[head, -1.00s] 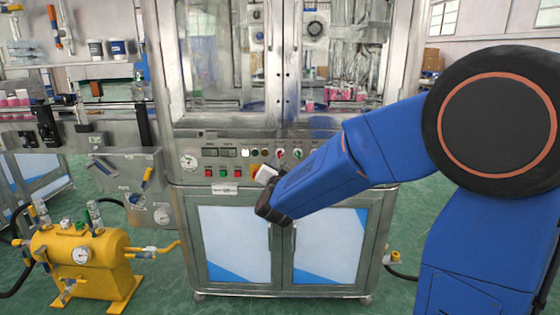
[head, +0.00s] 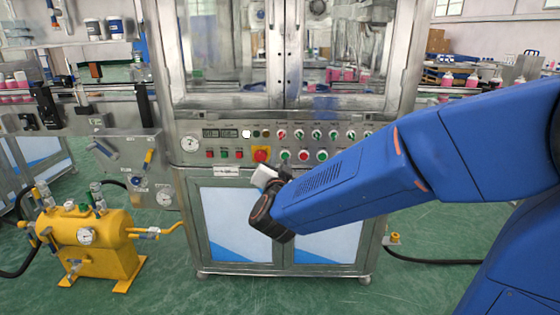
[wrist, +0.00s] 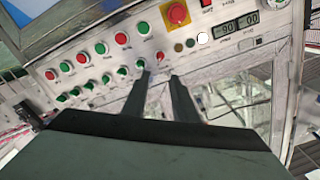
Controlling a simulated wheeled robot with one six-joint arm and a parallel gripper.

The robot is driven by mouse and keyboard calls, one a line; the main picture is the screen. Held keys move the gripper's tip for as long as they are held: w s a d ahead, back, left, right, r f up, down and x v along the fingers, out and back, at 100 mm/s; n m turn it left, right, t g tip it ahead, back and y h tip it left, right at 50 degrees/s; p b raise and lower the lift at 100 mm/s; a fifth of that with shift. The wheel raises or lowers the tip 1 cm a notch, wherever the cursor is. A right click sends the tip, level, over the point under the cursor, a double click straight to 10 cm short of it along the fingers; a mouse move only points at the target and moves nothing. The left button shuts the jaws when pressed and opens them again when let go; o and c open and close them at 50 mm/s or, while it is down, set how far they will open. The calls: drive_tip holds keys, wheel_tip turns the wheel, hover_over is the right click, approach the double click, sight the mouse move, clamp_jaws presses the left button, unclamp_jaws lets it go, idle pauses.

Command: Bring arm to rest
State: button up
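My arm (head: 350,180) reaches in from the right across the front of the crimping machine, bent, with its dark wrist low before the cabinet doors. My gripper shows in the wrist view (wrist: 160,76) as two dark fingers with a clear gap between them, open and empty. In the head view its fingers are hidden; only a small white part (head: 264,176) shows at the wrist, just below the red emergency button (head: 261,155). The control panel (wrist: 110,75) fills much of the wrist view beyond the fingers, seen tilted. I cannot tell the exact distance to it.
The machine cabinet (head: 240,225) stands directly ahead, with glass doors above the panel. A yellow tank (head: 90,240) stands on the floor at left. A black hose (head: 440,261) lies on the floor at right. Green floor (head: 240,295) in front is clear.

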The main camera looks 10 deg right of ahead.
drive_tip(key=s+d+f+n+g+y, duration=0.1)
drive_tip(key=s+d+f+n+g, duration=0.2)
drive_tip(key=s, duration=0.8)
drive_tip(key=s+d+f+n+g+y, duration=0.2)
drive_tip(key=s+d+f+n+g, duration=0.1)
drive_tip(key=s, duration=0.8)
drive_tip(key=s+d+f+n+g+y, duration=0.1)
drive_tip(key=s+d+f+n+g, duration=0.2)
drive_tip(key=s, duration=0.8)
drive_tip(key=d+f+g, duration=0.2)
drive_tip(key=g, duration=0.1)
drive_tip(key=shift+d+g+y, duration=0.3)
drive_tip(key=shift+d, duration=0.1)
